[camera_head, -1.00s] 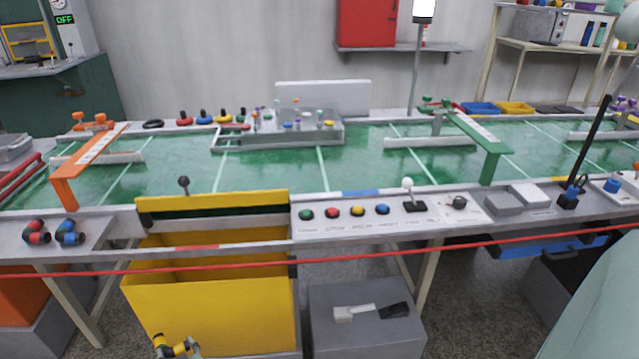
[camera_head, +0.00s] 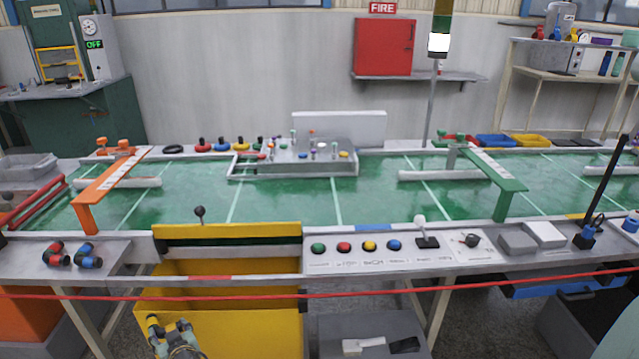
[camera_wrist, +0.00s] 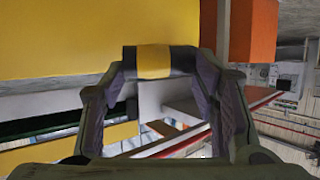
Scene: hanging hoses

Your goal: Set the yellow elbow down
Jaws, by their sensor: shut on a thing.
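The yellow elbow, yellow in the middle with black ends, is held across my fingertips in the wrist view (camera_wrist: 154,62). In the head view the elbow (camera_head: 154,330) shows at the bottom left, in front of the yellow bin (camera_head: 235,320). My gripper (camera_head: 170,334) is shut on it; the fingers frame both sides in the wrist view. A red-and-black elbow (camera_head: 54,253) and a blue-and-black elbow (camera_head: 88,254) lie on the grey left end of the bench's front ledge (camera_head: 110,262).
A red line (camera_head: 400,292) runs across in front of the bench. Right of the bin are several coloured buttons (camera_head: 370,245) and a white-knobbed lever (camera_head: 420,222). A grey box (camera_head: 340,330) stands below. Bare ledge shows beside the two elbows.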

